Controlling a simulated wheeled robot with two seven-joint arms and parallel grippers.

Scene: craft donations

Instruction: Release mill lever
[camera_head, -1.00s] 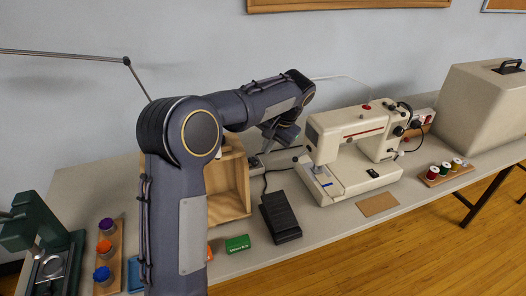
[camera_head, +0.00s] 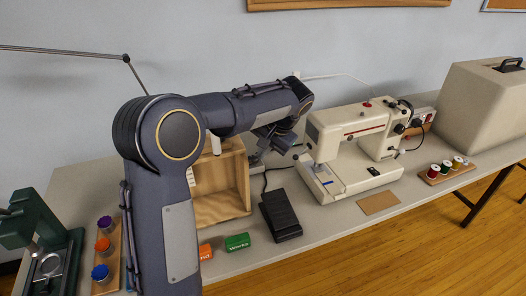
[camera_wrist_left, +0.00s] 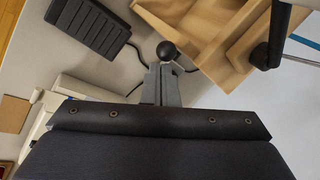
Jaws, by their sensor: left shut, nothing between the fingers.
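A round black knob (camera_wrist_left: 167,50) shows in the left wrist view, just beyond my left gripper's fingertips; it may be the end of the mill lever, but the lever's shaft and body are mostly hidden. My left gripper (camera_wrist_left: 162,70) is shut and empty, its tips close to the knob; I cannot tell whether they touch. In the head view my left gripper (camera_head: 284,143) hangs between the open wooden box and the sewing machine, largely covered by its own wrist. My right gripper is not in view.
The wooden box (camera_head: 230,208) stands left of the gripper. A black foot pedal (camera_head: 281,216) lies in front, with a green block (camera_head: 237,242) beside it. The cream sewing machine (camera_head: 345,122) is close on the right. A green press (camera_head: 40,232) stands far left.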

